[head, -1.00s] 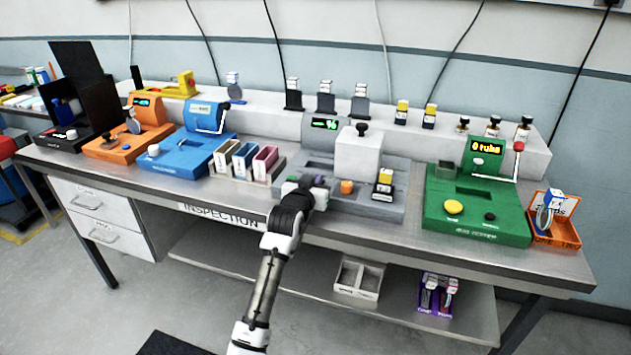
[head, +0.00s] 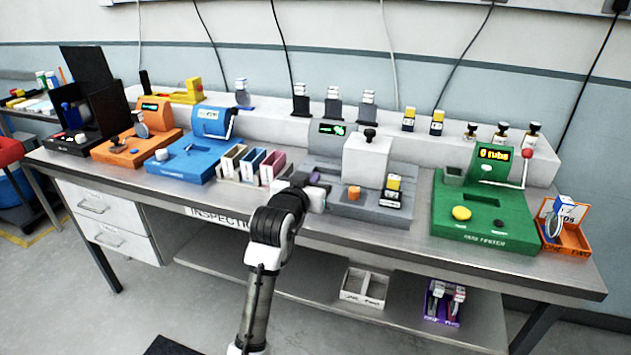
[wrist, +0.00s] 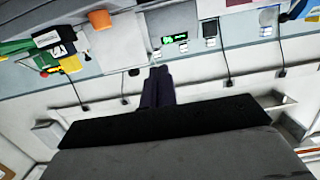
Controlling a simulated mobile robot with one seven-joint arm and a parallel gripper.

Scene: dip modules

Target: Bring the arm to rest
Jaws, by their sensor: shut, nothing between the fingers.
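My gripper (head: 315,180) is at the end of my raised arm, over the front part of the grey machine (head: 345,203) at the middle of the bench in the head view. In the wrist view, the dark fingers of my gripper (wrist: 157,75) are together with nothing between them. The grey machine's green display also shows in the wrist view (wrist: 174,38). My wrist hides part of the grey machine's left side in the head view.
Left of my gripper stand three small bins (head: 250,165), a blue machine (head: 190,160) and an orange machine (head: 135,148). A green tester (head: 483,215) and an orange tray (head: 565,240) stand to the right. The lower shelf holds a white divided box (head: 365,287) and a purple holder (head: 443,302).

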